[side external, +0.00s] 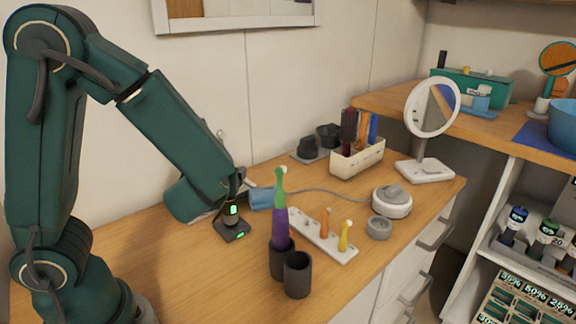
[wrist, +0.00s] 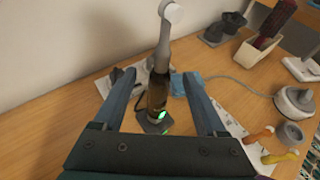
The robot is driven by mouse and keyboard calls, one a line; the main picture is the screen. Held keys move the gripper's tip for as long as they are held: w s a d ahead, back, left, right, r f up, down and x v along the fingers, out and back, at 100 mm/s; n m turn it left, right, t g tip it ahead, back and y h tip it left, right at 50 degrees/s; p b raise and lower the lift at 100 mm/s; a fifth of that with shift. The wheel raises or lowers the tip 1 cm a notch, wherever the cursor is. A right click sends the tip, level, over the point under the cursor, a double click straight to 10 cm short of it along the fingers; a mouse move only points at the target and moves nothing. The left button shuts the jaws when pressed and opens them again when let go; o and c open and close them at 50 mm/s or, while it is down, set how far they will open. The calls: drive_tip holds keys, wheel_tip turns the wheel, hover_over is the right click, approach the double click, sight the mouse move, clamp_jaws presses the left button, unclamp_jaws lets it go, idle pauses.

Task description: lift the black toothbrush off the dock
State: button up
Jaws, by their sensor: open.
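The black toothbrush (wrist: 157,92) stands upright on its dock, with a pale grey neck and head rising above. A green light glows low on its body. The small dark dock (wrist: 153,125) rests on the wooden counter; it also shows in the side view (side external: 233,234), where my arm covers the brush's upper part. My gripper (wrist: 156,78) is open, one finger on each side of the brush body in the wrist view. I cannot tell whether either finger touches it. In the side view my gripper is mostly hidden behind my forearm.
A purple and green toothbrush (side external: 280,215) stands in a dark cup, with another dark cup (side external: 298,275) in front. A white rack (side external: 322,242) holds orange and yellow brush heads. A light blue item (side external: 261,198) lies just behind the dock. Bare wood lies in front of the dock.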

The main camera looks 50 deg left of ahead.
sight(226, 199)
wheel_tip(226, 199, down, 6)
drive_tip(key=shift+f, duration=0.1)
drive_tip(key=shift+x, duration=2.65)
clamp_jaws()
